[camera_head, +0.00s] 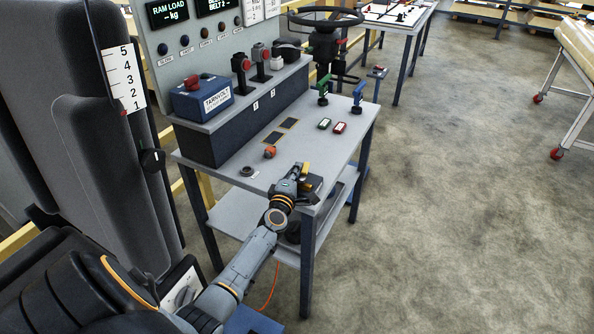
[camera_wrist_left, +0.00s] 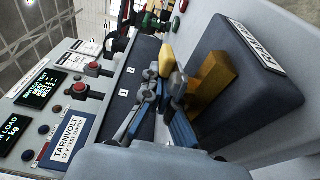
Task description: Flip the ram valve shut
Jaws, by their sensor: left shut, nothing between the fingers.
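The ram valve is a dark box (camera_head: 315,184) at the near right corner of the bench, with a yellow lever (camera_head: 306,169) standing up on it. In the left wrist view the box (camera_wrist_left: 250,95) fills the right side, with a white label on its edge and a yellow-brown piece (camera_wrist_left: 213,82) on its near side. My left gripper (camera_head: 299,172) is shut and empty, right beside the lever; its fingers (camera_wrist_left: 165,88) also show in the wrist view. I cannot tell whether they touch the lever. The gripper partly hides the valve. My right gripper is not in view.
On the bench (camera_head: 225,174) stand an orange-red knob (camera_head: 270,152), green (camera_head: 323,88) and blue (camera_head: 358,95) valves and two small buttons. A blue supply box (camera_head: 203,100) sits on the raised shelf behind. A black handwheel (camera_head: 325,17) stands beyond.

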